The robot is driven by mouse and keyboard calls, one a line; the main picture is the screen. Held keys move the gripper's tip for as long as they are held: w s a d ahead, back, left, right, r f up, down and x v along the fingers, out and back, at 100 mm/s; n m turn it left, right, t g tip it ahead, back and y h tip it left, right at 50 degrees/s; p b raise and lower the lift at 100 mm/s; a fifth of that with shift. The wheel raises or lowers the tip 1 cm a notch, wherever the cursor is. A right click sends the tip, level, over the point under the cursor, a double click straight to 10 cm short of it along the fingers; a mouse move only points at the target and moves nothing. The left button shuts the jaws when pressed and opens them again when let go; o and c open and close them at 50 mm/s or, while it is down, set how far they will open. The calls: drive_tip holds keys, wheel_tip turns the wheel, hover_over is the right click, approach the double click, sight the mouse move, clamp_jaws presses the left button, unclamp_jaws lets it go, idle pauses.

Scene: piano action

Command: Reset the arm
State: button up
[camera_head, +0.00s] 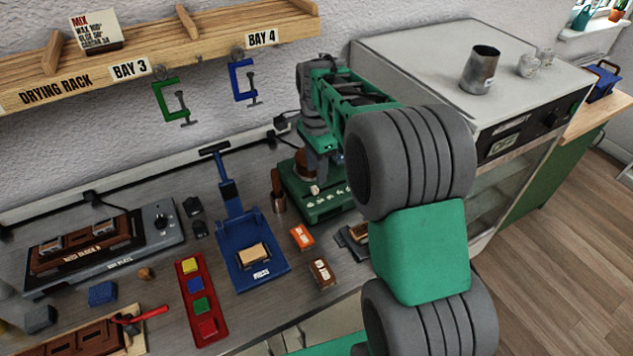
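My green and grey arm rises from the lower right and reaches back toward the wall. Its end, my gripper (322,158), points down over the green bench device (325,207) at the back of the bench. The gripper is small and partly merged with the things behind it. I cannot tell whether its fingers are apart or hold anything. A round brown thing (304,165) is beside the gripper, above the device. I cannot tell whether they touch.
A blue press (262,275) stands left of the green device, with a red tray (190,268) of coloured blocks beside it. A hot plate (165,228) is far left. The drying rack (205,45) overhangs the bench. A large grey oven (410,55) stands right of the arm.

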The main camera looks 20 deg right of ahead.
drive_tip(key=shift+r, duration=1.1)
drive_tip(key=s+a+r+n+t, duration=0.1)
drive_tip(key=s+n+t, duration=0.1)
drive_tip(key=s+n, duration=0.6)
drive_tip(key=s+a+n+t, duration=0.2)
drive_tip(key=s+n, duration=0.6)
drive_tip(key=s, duration=0.4)
drive_tip(key=shift+r, duration=0.4)
drive_tip(key=shift+s, duration=0.15)
